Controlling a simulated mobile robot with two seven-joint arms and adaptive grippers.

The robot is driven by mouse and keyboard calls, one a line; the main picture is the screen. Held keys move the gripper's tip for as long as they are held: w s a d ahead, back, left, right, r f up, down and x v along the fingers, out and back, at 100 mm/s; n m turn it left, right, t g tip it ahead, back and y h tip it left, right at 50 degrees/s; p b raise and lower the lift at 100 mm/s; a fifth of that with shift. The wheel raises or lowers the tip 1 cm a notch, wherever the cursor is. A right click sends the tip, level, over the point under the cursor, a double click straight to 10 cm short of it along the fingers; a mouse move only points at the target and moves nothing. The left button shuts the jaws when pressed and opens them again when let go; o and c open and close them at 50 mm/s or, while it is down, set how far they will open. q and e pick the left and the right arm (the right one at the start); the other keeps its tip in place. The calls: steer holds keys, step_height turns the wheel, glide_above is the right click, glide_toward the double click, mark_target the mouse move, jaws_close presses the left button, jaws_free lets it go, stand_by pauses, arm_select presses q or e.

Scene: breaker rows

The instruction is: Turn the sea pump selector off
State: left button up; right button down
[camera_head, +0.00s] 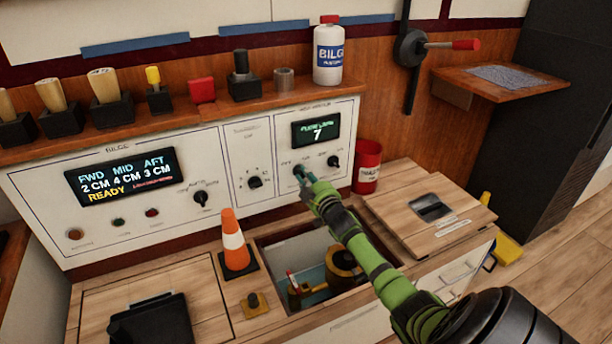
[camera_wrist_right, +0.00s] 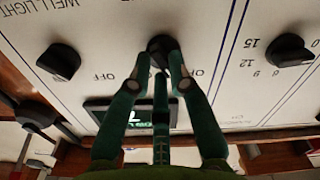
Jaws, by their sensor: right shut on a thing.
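A white control panel (camera_head: 230,205) runs along the back. In its right-hand section, below a small display (camera_head: 316,130) showing 7, my right gripper (camera_head: 303,174) reaches in. In the right wrist view, which shows the panel upside down, my green gripper fingers (camera_wrist_right: 160,72) are shut on a black round knob (camera_wrist_right: 160,46). The fingers hide much of it, and its pointer direction cannot be told. OFF lettering is beside it; the name of the knob cannot be read. My left gripper is in neither view.
Another black knob (camera_wrist_right: 60,62), marked WELL LIGHT, and a knob with numbers (camera_wrist_right: 288,50) flank it. An open hatch (camera_head: 277,245), an orange cone (camera_head: 235,243) and a red can (camera_head: 367,166) are close to my arm.

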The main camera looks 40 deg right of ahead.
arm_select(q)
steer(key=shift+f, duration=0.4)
arm_select(e)
steer(key=shift+r+n, duration=0.1)
steer(key=shift+n, duration=0.9)
steer(key=c, duration=1.1)
jaws_free()
steer(key=shift+c, duration=0.2)
steer(key=shift+s, duration=0.1)
steer(key=v, duration=1.1)
steer(key=shift+s, duration=0.35)
steer(key=shift+a, duration=0.1)
